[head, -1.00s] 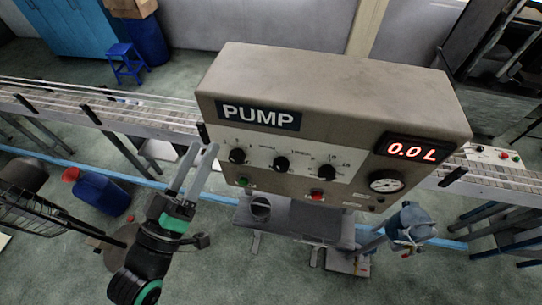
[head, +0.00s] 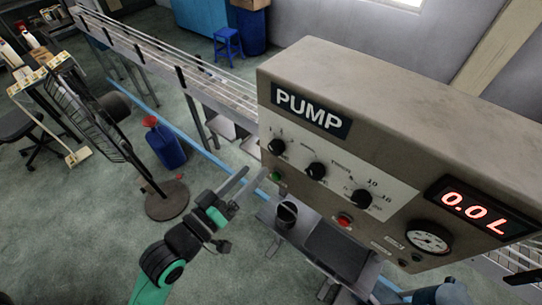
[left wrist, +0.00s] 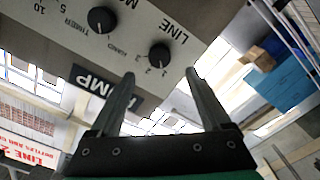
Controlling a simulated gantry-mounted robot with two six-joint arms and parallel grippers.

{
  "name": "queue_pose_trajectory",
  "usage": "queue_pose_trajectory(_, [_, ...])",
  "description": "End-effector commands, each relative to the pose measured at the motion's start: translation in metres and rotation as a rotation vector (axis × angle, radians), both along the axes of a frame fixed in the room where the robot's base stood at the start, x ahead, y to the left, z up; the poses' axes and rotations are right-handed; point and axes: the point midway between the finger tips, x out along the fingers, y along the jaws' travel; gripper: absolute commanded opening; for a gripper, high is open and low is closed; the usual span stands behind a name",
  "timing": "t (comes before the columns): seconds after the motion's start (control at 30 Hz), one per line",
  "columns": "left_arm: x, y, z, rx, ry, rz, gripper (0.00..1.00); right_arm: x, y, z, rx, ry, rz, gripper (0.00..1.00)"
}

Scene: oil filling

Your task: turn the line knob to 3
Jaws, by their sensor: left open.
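The line knob (head: 276,147) is the black leftmost knob on the front panel of the grey pump box (head: 400,125). In the left wrist view the line knob (left wrist: 160,54) sits under the word LINE with the numbers 1, 2 and 3 beside it. I cannot tell which number it points to. My left gripper (head: 254,174) is open and empty, just below and left of the knob in the head view. In the left wrist view its fingertips (left wrist: 160,74) stand either side of the knob's line, apart from it. My right gripper is not in view.
The display (head: 472,212) reads 0.0 L. A dark cup (head: 287,213) stands below the panel. A conveyor (head: 200,80) runs behind.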

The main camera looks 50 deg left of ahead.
Motion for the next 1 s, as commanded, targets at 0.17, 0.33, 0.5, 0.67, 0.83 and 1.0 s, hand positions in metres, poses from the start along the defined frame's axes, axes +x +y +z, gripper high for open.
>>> queue_pose_trajectory(0.17, [0.044,0.007,0.003,0.000,0.002,0.000,0.81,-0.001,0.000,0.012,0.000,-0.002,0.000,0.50])
queue_pose_trajectory(0.33, [0.071,0.012,0.001,-0.002,0.003,0.000,0.81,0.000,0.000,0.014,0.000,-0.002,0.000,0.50])
queue_pose_trajectory(0.5, [0.080,0.013,0.000,-0.002,0.003,0.000,0.81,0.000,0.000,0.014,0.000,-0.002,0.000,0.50])
queue_pose_trajectory(0.67, [0.080,0.013,0.000,-0.002,0.003,0.000,0.81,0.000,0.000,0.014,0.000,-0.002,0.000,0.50])
queue_pose_trajectory(0.83, [0.080,0.013,0.000,-0.002,0.003,0.000,0.60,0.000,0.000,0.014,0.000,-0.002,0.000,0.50])
queue_pose_trajectory(1.0, [0.080,0.013,0.000,-0.002,0.003,0.000,0.29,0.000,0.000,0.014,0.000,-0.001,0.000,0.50])
